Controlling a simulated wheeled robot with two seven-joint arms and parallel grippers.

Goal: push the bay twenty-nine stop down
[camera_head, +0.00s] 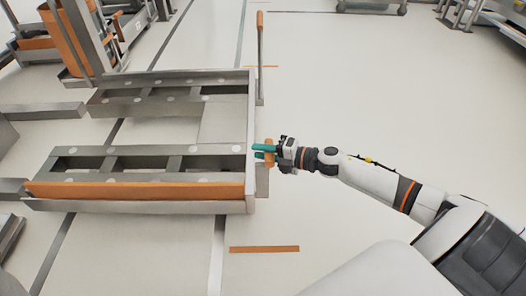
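An orange-handled stop lever (264,182) stands at the right side of the metal bay frame (251,120), near its front corner. My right gripper (264,152), with teal fingers, is at this handle, its fingers pointing left across it. They overlap the handle in the picture, and parts of it show above and below them. At this size I cannot tell whether they are closed on it. No bay number is readable. My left gripper is out of view.
A second lever (260,50) with an orange grip stands upright at the frame's far right corner. An orange bar (135,191) runs along the frame's front. Orange-panelled racks (70,38) stand at the back left. The floor right of the frame is mostly clear.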

